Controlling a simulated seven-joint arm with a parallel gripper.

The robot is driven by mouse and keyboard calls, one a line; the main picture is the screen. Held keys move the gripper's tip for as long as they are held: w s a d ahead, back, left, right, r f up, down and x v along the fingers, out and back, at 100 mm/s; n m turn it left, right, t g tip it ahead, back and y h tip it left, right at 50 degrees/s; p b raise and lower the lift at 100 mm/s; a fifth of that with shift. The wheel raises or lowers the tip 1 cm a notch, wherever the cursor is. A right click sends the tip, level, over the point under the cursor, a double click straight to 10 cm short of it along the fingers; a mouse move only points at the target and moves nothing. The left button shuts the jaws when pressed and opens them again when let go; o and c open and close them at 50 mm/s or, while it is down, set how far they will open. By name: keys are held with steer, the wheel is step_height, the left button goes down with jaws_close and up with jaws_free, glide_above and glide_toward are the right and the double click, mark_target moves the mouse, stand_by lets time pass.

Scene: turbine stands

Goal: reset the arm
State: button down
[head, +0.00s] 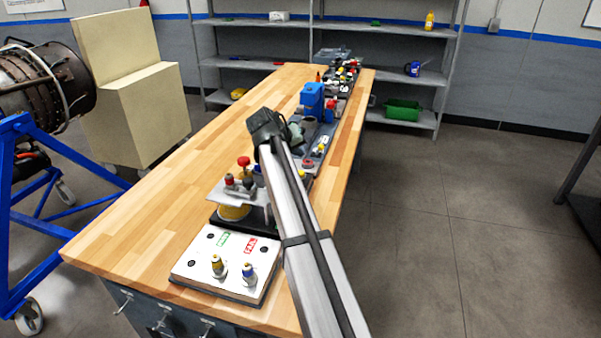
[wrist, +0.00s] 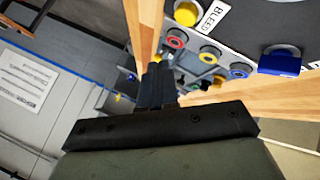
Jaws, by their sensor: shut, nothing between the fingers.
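My gripper (wrist: 157,84) shows in the wrist view with its dark fingers together and nothing between them. In the head view my arm reaches up from the lower right over the wooden workbench (head: 160,190). Its dark end is above the middle of the bench. The fingertips cannot be made out in that view.
A white panel (head: 207,262) with two fittings lies at the bench's near end. A fixture with a red knob (head: 243,161) stands behind it. A blue device (head: 312,96) and several small parts line the right side. The bench's left half is clear. Shelves (head: 330,62) stand behind.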

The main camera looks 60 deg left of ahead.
steer(key=shift+r, duration=0.5)
